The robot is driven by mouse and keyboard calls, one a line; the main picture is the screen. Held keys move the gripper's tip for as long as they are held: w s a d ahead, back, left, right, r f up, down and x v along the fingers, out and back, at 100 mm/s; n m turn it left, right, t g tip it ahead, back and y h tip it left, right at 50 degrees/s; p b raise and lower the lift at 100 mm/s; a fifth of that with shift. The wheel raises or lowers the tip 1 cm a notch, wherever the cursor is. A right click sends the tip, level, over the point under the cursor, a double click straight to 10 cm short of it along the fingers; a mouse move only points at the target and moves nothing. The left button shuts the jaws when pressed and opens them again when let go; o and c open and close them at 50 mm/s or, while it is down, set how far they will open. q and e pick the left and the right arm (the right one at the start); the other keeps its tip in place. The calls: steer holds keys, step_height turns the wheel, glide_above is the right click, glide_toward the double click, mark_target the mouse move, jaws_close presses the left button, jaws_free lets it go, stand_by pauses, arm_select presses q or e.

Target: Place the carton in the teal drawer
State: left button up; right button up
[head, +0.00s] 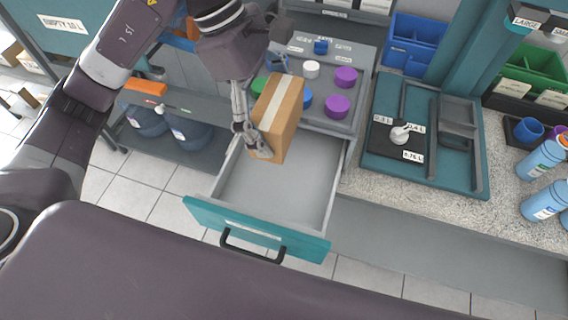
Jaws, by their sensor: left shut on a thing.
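The cardboard carton (284,122) is brown with a pale tape strip and is held upright, slightly tilted. My left gripper (259,146) is shut on the carton, with a finger across its lower left side. The teal drawer (262,228) is pulled open below the counter, with a black handle on its front. Its grey inside looks empty where it shows. The carton is over the back part of the drawer; whether it touches the drawer floor I cannot tell. My right gripper is not in view.
A grey tray (357,107) with purple, white and blue caps lies behind the carton. A teal station (378,165) with a small white item sits on the speckled counter to the right. Blue bottles (543,160) stand far right. Large water jugs (190,131) are on the lower left shelf.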

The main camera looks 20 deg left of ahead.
arm_select(q)
steer(key=f, duration=0.1)
steer(key=s+f, duration=0.1)
steer(key=f, duration=0.1)
steer(key=f+p, duration=0.2)
steer(key=f, duration=1)
steer(key=shift+w, duration=0.2)
step_height(320, 180, down, 4)
steer(key=shift+f+p, duration=0.1)
steer(key=shift+p, duration=0.4)
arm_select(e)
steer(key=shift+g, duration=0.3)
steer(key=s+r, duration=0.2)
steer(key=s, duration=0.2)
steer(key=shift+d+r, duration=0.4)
arm_select(q)
steer(key=shift+f, duration=0.1)
steer(key=shift+f, duration=0.1)
steer(key=o, duration=1.1)
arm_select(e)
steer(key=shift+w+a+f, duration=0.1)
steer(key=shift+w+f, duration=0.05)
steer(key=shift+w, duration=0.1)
